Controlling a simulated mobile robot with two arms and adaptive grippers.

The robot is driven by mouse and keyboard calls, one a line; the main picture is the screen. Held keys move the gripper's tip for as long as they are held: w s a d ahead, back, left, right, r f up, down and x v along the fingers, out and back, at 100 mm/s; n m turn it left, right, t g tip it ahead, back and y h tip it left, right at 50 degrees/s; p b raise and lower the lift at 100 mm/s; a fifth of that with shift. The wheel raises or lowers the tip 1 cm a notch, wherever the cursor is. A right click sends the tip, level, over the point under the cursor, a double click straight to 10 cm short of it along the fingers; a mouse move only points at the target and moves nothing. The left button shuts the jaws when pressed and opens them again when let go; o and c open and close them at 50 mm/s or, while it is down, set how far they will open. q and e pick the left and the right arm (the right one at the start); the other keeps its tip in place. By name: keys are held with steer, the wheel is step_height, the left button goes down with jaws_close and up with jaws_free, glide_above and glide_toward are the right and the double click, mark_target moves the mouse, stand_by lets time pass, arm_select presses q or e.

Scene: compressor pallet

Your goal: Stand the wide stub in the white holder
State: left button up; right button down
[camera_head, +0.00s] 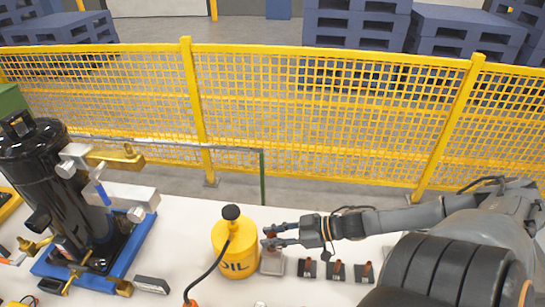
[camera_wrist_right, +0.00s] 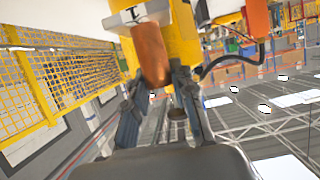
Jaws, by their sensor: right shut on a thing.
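My right gripper (camera_head: 267,237) reaches in from the right and is shut on the wide stub, a reddish copper piece (camera_head: 270,234). In the right wrist view the stub (camera_wrist_right: 150,55) shows as a copper cylinder between the fingers (camera_wrist_right: 155,78). The white holder (camera_head: 272,264), a small pale grey-white block, sits on the table just below the fingertips. It also shows at the stub's far end in the wrist view (camera_wrist_right: 138,16). The stub's far end overlaps the holder there; I cannot tell whether it is seated. My left gripper is not in view.
A yellow oil can (camera_head: 234,252) stands close to the left of the holder. Several small dark holders with copper pieces (camera_head: 336,271) line up to the right. A black compressor (camera_head: 55,180) on a blue base stands at left. A yellow fence (camera_head: 320,110) runs behind.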

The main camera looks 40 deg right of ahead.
mark_target(273, 251)
steer(key=shift+s+a+r, duration=0.1)
steer(key=shift+r, duration=0.05)
steer(key=shift+p, duration=0.35)
step_height(273, 251, down, 6)
steer(key=b, duration=0.4)
steer(key=shift+r, duration=0.1)
steer(key=shift+f+b, duration=0.65)
steer(key=shift+f, duration=0.2)
steer(key=shift+f+b, duration=0.4)
steer(key=shift+f, duration=0.2)
steer(key=c, duration=1)
jaws_free()
steer(key=shift+s, duration=0.15)
